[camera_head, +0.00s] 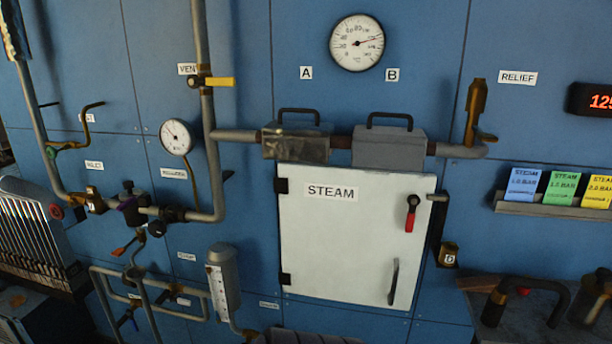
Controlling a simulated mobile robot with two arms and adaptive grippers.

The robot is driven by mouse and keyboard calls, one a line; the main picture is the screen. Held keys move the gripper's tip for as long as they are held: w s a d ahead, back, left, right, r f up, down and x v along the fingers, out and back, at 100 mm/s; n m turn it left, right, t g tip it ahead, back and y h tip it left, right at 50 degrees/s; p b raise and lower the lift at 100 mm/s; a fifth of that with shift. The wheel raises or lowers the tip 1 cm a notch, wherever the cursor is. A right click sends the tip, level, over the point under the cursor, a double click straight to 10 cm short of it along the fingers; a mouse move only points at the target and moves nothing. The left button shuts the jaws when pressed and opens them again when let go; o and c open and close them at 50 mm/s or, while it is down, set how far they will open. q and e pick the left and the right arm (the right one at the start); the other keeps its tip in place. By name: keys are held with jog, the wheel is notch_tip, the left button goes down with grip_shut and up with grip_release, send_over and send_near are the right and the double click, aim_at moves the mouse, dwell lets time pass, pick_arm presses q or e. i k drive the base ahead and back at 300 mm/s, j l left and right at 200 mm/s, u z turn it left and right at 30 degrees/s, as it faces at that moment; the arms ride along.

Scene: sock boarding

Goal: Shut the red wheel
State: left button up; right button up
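A small red round piece (56,212) shows at the left, by the upper right corner of a ribbed grey radiator (30,235). It is the only red wheel-like thing I can make out, and it is too small to tell its turned position. A valve with a dark purple knob (128,203) sits to its right on the grey pipe. A red lever handle (410,220) hangs down on the white STEAM door (335,245). Neither of my grippers is in view.
A blue panel wall carries pipes, a large gauge (357,42), a smaller gauge (176,137) and a yellow VENT lever (219,82). Two lidded grey boxes sit above the door. Coloured cards (559,188) stand on a right ledge. Dark bent-handled fittings (525,296) stand at lower right.

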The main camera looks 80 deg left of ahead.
aim_at(59, 210)
jog(key=u, duration=4.2)
jog(key=z, duration=0.45)
jog(key=i+j+z, duration=0.15)
jog(key=j+z, duration=0.15)
jog(key=i+j+z, duration=0.15)
jog(key=j+z, duration=0.45)
jog(key=j, duration=0.2)
jog(key=i, duration=0.05)
